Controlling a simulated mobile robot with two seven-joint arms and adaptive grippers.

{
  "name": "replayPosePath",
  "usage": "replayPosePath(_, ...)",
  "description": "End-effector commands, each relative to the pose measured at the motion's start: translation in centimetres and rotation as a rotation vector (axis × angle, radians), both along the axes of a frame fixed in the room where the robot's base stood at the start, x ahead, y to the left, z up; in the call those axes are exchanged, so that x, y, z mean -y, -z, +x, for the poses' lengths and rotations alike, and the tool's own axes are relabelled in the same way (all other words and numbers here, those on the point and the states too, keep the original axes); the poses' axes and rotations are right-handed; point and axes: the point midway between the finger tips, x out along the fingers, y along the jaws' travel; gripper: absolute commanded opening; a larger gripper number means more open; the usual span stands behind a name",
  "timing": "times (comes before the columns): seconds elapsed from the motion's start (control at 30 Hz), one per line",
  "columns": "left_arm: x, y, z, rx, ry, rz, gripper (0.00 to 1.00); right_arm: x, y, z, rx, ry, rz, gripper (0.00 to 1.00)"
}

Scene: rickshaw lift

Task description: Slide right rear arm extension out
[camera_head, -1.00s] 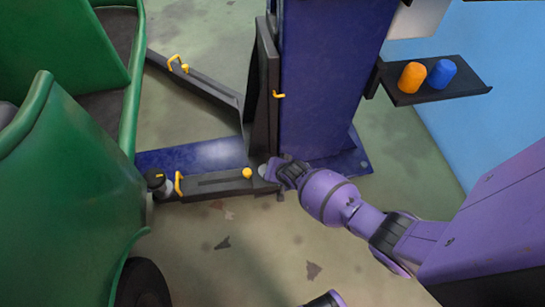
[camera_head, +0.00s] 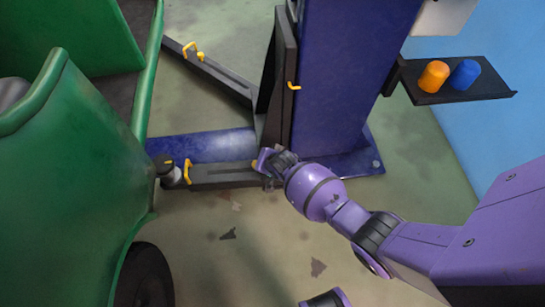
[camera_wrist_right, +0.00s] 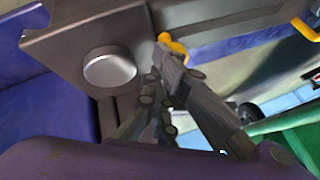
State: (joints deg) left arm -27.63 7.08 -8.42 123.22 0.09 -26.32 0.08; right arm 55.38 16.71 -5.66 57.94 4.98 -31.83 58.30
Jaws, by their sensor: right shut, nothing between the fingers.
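The near dark lift arm (camera_head: 222,175) runs low from the blue post's foot leftward toward the green rickshaw (camera_head: 75,190). A yellow handle (camera_head: 187,171) stands near its left end, beside a round pad (camera_head: 170,175). My right gripper (camera_head: 264,165) is at the arm's right part, over its yellow knob, which is mostly hidden in the head view. In the right wrist view, the gripper's fingers (camera_wrist_right: 165,65) are shut and empty, with tips right by the yellow knob (camera_wrist_right: 172,45); I cannot tell if they touch. My left gripper is not in view.
A blue post (camera_head: 350,80) stands behind my right gripper. A second dark lift arm (camera_head: 215,80) with a yellow handle reaches back left. A shelf (camera_head: 460,92) holds an orange and a blue cylinder.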

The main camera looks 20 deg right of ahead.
Motion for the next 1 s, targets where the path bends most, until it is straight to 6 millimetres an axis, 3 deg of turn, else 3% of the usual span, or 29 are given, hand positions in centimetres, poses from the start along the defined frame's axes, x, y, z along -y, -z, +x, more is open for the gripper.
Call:
replayPosePath(0.03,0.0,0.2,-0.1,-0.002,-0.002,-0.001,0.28,-2.5,-0.1,0.6,0.003,-0.006,0.018,0.00)
replayPosePath(0.2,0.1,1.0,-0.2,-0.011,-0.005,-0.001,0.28,-7.1,0.0,2.1,0.003,-0.009,0.021,0.00)
replayPosePath(0.5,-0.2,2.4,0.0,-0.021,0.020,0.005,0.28,-13.0,0.0,4.2,0.004,-0.007,0.016,0.00)
replayPosePath(0.7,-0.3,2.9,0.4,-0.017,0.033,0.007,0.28,-14.7,-0.2,4.9,0.005,-0.006,0.013,0.00)
replayPosePath(1.0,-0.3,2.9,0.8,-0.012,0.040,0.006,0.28,-15.0,-0.4,5.2,0.009,-0.006,0.011,0.00)
